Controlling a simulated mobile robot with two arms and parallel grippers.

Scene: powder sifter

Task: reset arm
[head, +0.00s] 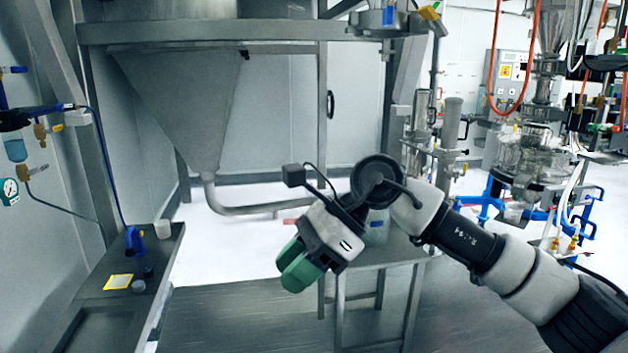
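My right arm comes in from the right edge, and its gripper (298,266) hangs near the middle of the head view, pointing down and to the left. The fingers are green, below a white and black gripper body. They lie close together from this angle, and I cannot tell whether there is a gap between them. I see no object held in them. The gripper appears in front of a small metal table and above the grey floor in the picture. My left gripper is not in view.
A small metal table (390,254) stands behind my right wrist, with a partly hidden container on it. A large steel hopper (180,100) stands at the back left. A side bench (95,310) at left holds a blue tool (134,241) and a yellow card (118,281).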

